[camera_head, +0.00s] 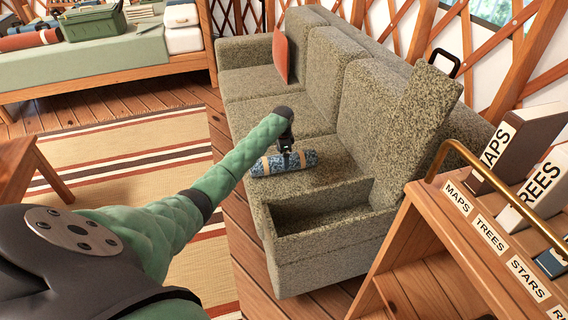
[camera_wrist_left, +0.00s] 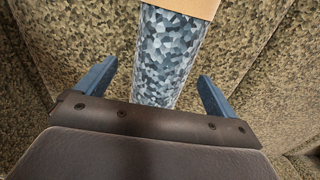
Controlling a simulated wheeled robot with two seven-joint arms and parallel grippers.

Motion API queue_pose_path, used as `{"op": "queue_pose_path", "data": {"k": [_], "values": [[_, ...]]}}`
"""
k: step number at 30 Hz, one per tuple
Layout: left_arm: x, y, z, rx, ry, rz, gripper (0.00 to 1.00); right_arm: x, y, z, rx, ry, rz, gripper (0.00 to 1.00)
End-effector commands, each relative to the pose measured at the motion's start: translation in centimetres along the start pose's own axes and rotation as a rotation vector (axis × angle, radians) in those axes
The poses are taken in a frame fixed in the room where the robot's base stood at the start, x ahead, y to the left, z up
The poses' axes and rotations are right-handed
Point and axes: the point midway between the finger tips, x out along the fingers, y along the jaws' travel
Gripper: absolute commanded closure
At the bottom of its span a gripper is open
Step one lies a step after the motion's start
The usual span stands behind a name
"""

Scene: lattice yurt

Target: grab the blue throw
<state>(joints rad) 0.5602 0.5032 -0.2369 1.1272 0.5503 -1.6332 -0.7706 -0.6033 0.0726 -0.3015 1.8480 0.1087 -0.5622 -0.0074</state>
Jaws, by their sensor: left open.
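The blue throw (camera_head: 270,165) is a rolled, mottled blue bundle with tan bands. It lies on the seat of the speckled green-grey sofa (camera_head: 318,129), beside an open box-like compartment. My left gripper (camera_head: 291,158) reaches down over the roll. In the left wrist view the throw (camera_wrist_left: 168,62) runs between the two open blue fingers of my left gripper (camera_wrist_left: 157,88), with a tan band at the top edge. Gaps show between the roll and both fingers. I cannot tell whether the fingertips reach below its top. My right gripper is not in view.
The open sofa compartment (camera_head: 330,240) is at the near end, with its padded lid (camera_head: 418,125) raised. A red cushion (camera_head: 281,53) leans on the backrest. A wooden shelf (camera_head: 420,240) with labelled boxes stands at the right. A bed (camera_head: 110,58) is at the back left.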

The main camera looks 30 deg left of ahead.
Motion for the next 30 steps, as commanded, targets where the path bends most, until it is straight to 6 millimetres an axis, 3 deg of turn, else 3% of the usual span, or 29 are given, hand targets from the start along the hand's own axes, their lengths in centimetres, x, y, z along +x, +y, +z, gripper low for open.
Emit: {"op": "queue_pose_path", "data": {"k": [9,19,28,30], "values": [[4.0,-0.4,-0.4,0.0,0.0,0.0,0.06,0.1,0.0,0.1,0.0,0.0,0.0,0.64],[4.6,-0.4,-0.4,0.0,0.001,-0.001,0.06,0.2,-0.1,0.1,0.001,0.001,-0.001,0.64],[4.6,-0.4,-0.4,0.0,0.001,-0.001,0.63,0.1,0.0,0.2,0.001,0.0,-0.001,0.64],[4.5,-0.5,-0.4,0.0,0.001,-0.002,0.68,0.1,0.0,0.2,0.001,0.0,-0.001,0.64]]}}
